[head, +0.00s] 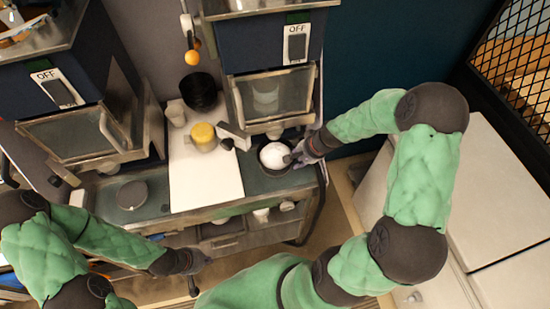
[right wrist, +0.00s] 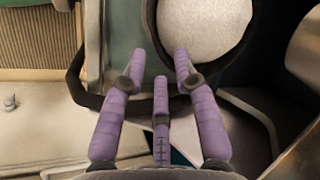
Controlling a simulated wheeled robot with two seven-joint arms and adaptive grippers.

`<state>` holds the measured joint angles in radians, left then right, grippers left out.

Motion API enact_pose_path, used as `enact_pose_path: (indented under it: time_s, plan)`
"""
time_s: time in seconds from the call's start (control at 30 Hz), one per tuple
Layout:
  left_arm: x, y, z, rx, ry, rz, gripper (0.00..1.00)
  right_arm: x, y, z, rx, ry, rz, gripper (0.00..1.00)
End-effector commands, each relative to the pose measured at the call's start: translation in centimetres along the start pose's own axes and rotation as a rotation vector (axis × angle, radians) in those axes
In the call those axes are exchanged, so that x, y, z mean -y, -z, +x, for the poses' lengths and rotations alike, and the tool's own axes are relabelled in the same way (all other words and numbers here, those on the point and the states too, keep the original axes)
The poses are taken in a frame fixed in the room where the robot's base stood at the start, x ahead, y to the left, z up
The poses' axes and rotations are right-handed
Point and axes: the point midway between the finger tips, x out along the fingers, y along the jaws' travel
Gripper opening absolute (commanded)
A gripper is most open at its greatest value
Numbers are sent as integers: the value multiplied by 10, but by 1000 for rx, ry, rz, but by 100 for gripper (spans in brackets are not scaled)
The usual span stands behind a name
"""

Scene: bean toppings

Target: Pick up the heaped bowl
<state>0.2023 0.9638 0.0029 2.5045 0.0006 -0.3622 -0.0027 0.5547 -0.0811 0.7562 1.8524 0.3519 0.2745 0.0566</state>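The heaped bowl is a dark round bowl (head: 262,157) filled with white contents, on the counter's right end in the head view. In the right wrist view its dark rim (right wrist: 151,22) and white heap (right wrist: 205,28) show at the top. My right gripper (head: 291,158) is at the bowl's right side. In the right wrist view its purple fingers (right wrist: 158,72) are spread apart; one fingertip overlaps the near rim, and I cannot tell whether it touches. My left gripper (head: 200,261) is low in front of the counter, away from the bowl; its fingers are too small to read.
A white board (head: 205,180) lies left of the bowl, with a yellow-topped container (head: 203,136) on it. A black cup (head: 198,91) stands behind. A dispenser with a glass front (head: 270,97) overhangs the bowl. A round grey lid (head: 132,195) lies at left.

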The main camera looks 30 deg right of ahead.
Motion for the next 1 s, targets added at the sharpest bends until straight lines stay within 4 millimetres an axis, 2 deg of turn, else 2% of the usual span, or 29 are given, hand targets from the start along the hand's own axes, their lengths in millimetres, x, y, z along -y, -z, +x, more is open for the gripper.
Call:
enact_pose_path:
  time_s: [0.03,0.23,0.53,0.87,0.97,1.0]
  plan:
    - [0,1,2,-1,0,0,0,0,-1,9,3,0,0,30]
    - [1,1,3,-2,0,0,0,0,0,26,1,0,0,30]
    - [3,1,9,-2,0,0,0,0,0,66,1,0,0,30]
    - [3,1,9,-2,0,0,0,0,0,71,-1,0,0,30]
    - [3,1,9,-2,0,0,0,0,0,71,-1,0,0,5]
    - [3,1,9,-2,0,0,0,0,0,71,-1,0,0,0]
